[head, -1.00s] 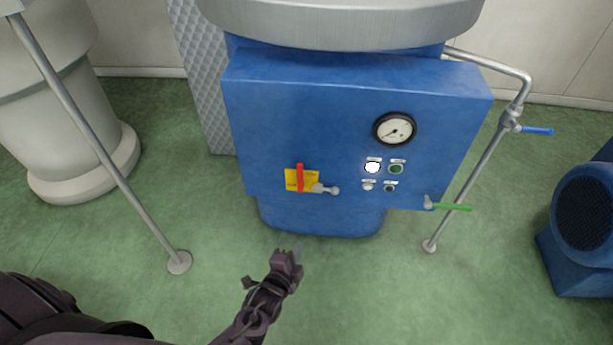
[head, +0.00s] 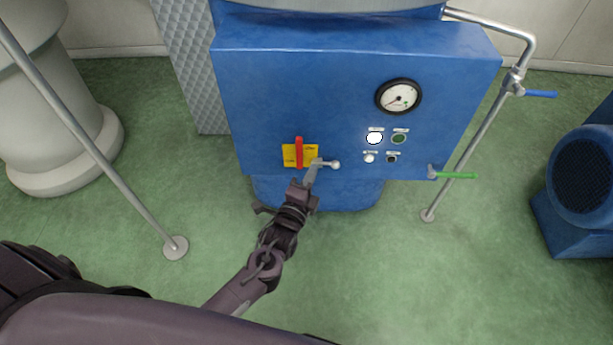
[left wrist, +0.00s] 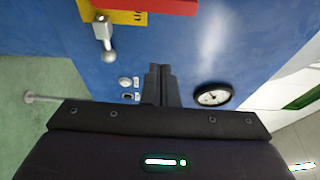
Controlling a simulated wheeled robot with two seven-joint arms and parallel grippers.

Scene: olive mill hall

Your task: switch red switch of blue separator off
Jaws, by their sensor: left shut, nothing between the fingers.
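The blue separator (head: 300,90) stands ahead, with a yellow plate (head: 289,157) low on its front. The red switch (head: 299,152) on this plate points upright in the head view. A grey lever with a ball knob (head: 334,164) sticks out to the right beside it. In the left wrist view the red switch (left wrist: 165,6) is cut by the top edge, with the grey lever (left wrist: 104,38) below the yellow plate (left wrist: 128,17). My left gripper (head: 315,165) is shut and empty, just right of and below the switch, apart from it. My right gripper is out of view.
A gauge (head: 398,96), several small buttons and lamps, and a green-handled valve (head: 455,175) lie to the right on the panel. A thin post (head: 100,155) stands at left. A blue machine (head: 580,210) stands at far right. The green floor between is clear.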

